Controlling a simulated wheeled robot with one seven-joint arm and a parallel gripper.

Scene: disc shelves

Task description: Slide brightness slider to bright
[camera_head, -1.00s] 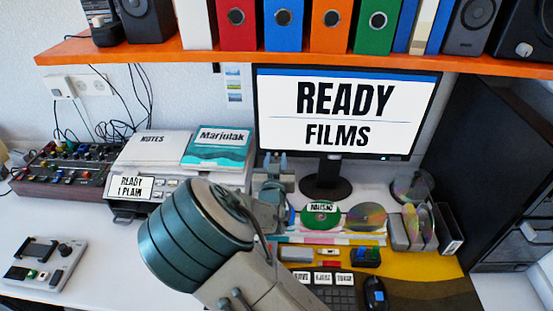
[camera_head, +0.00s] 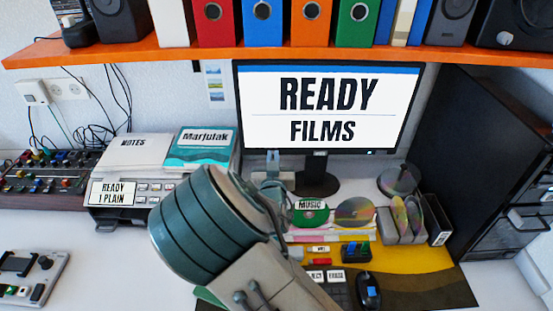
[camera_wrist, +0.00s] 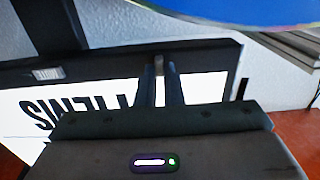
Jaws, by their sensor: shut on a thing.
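The monitor (camera_head: 325,107) shows "READY FILMS" on a bright white screen. My gripper (camera_head: 272,158) is at the left part of its lower edge, with my arm in front. In the wrist view my gripper (camera_wrist: 162,92) points at the monitor's dark lower bezel, and the screen appears upside down. Its two fingers are close together on a small pale piece, the brightness slider's knob (camera_wrist: 158,65), at the bezel. The slider's track and any marks are too small or hidden to read.
An orange shelf (camera_head: 200,54) with binders runs above the monitor. A printer (camera_head: 130,193) and a notes stack stand left of my arm. Discs (camera_head: 354,211) and a disc holder stand below and right of the monitor. A dark cabinet (camera_head: 480,150) stands at the right.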

